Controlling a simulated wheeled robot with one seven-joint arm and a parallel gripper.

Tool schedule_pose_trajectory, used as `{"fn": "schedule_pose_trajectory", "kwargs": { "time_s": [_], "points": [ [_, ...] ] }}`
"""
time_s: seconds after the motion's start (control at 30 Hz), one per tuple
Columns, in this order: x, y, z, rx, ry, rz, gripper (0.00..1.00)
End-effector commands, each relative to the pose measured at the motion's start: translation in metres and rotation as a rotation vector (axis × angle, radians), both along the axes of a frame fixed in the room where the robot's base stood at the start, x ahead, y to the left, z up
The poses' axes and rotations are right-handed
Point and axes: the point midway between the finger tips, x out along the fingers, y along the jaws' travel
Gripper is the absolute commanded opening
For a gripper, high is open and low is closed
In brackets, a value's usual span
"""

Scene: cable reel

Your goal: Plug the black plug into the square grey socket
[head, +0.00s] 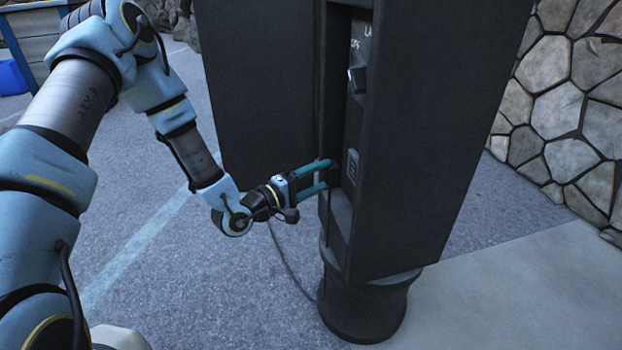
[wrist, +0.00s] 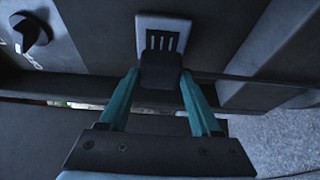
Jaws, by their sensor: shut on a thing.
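My gripper (head: 330,174) reaches from the left into the open front of a dark cabinet. In the wrist view its two teal fingers (wrist: 160,90) are shut on the black plug (wrist: 160,72). The square grey socket (wrist: 165,22) is a light plate with dark slots, directly ahead of the plug. The plug overlaps its lower part, so I cannot tell whether they touch. In the head view the socket (head: 352,167) shows just beyond the fingertips, and the plug (head: 335,175) is a small dark shape between them.
A black knob (head: 357,80) sits above the socket on the panel; it shows at upper left in the wrist view (wrist: 30,33). The cabinet's open door (head: 258,80) stands left of the opening. A cable (head: 288,262) hangs to the pedestal (head: 365,312). A stone wall is at right.

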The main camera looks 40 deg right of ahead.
Motion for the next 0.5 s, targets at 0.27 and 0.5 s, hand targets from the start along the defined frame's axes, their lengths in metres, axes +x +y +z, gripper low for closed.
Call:
{"fn": "schedule_pose_trajectory", "kwargs": {
  "time_s": [0.27, 0.5],
  "points": [
    [-0.008, -0.02, 0.0, -0.001, -0.002, -0.001, 0.15],
    [-0.01, -0.027, 0.0, -0.001, -0.001, 0.001, 0.15]
  ]
}}
